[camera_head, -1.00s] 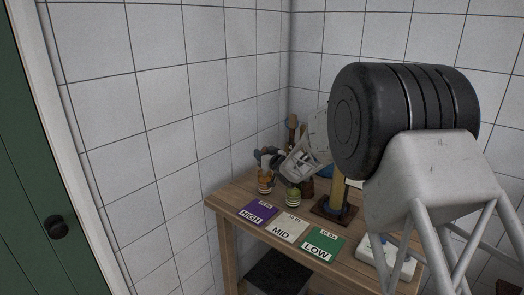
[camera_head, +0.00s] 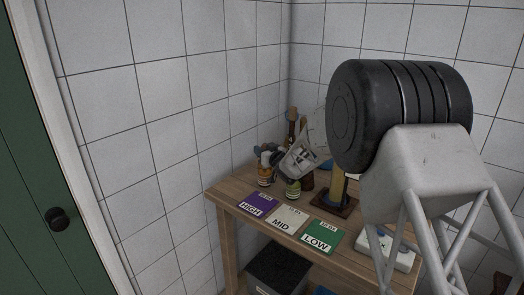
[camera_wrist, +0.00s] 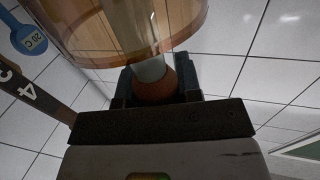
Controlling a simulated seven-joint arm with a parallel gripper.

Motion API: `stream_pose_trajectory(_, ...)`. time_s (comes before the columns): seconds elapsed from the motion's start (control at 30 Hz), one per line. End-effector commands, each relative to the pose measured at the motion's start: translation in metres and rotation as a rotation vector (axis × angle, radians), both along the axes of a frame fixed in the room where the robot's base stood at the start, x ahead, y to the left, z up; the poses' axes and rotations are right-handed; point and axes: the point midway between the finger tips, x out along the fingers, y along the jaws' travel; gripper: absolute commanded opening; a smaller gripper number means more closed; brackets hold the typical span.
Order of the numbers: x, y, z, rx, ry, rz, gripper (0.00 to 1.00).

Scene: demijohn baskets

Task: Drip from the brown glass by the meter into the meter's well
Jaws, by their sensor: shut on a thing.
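My gripper (camera_wrist: 158,85) is shut on a reddish-brown rounded piece (camera_wrist: 155,88), which looks like a dropper's bulb. A pale clear tube (camera_wrist: 145,40) runs from it across amber-brown glass (camera_wrist: 190,15) at the top of the wrist view. I cannot tell whether the tube is inside that glass or in front of it. In the head view my gripper (camera_head: 270,155) is over the back left of the table, close above a striped orange bottle (camera_head: 264,180). A white device, probably the meter (camera_head: 388,250), lies at the table's right front. Its well cannot be made out.
A green-banded bottle (camera_head: 293,188) stands near the striped one. Purple HIGH (camera_head: 258,204), pale MID (camera_head: 288,217) and green LOW (camera_head: 320,238) cards lie along the front of the wooden table (camera_head: 225,202). A dark-based post (camera_head: 335,203) stands behind them. Tiled walls are close behind.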

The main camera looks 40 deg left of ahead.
Motion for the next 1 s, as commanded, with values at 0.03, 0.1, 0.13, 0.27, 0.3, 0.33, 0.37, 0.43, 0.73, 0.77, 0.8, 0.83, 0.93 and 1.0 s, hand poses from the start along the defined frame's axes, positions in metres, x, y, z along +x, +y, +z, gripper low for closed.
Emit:
stream_pose_trajectory(0.03,0.0,0.0,0.0,0.0,0.0,0.0,0.1)
stream_pose_trajectory(0.1,0.0,0.0,0.0,0.0,0.0,0.0,0.1)
stream_pose_trajectory(0.13,0.0,0.0,0.0,0.0,0.0,0.0,0.1)
stream_pose_trajectory(0.27,0.0,0.0,0.001,0.0,0.0,0.0,0.1)
stream_pose_trajectory(0.3,0.0,0.0,0.002,0.0,0.0,0.0,0.1)
stream_pose_trajectory(0.33,0.0,0.0,0.003,0.001,0.0,0.0,0.1)
stream_pose_trajectory(0.37,0.0,0.0,0.004,0.001,-0.001,0.0,0.1)
stream_pose_trajectory(0.43,0.0,0.0,0.008,0.001,-0.001,0.0,0.1)
stream_pose_trajectory(0.73,0.0,0.0,0.029,0.001,0.0,-0.001,0.1)
stream_pose_trajectory(0.77,0.0,0.0,0.031,0.001,0.0,-0.001,0.1)
stream_pose_trajectory(0.8,0.0,0.0,0.034,0.001,-0.001,0.0,0.1)
stream_pose_trajectory(0.83,0.0,0.0,0.036,0.001,-0.001,0.0,0.1)
stream_pose_trajectory(0.93,0.0,0.0,0.043,0.001,-0.001,0.0,0.1)
stream_pose_trajectory(1.0,0.0,0.0,0.048,0.001,-0.001,0.001,0.1)
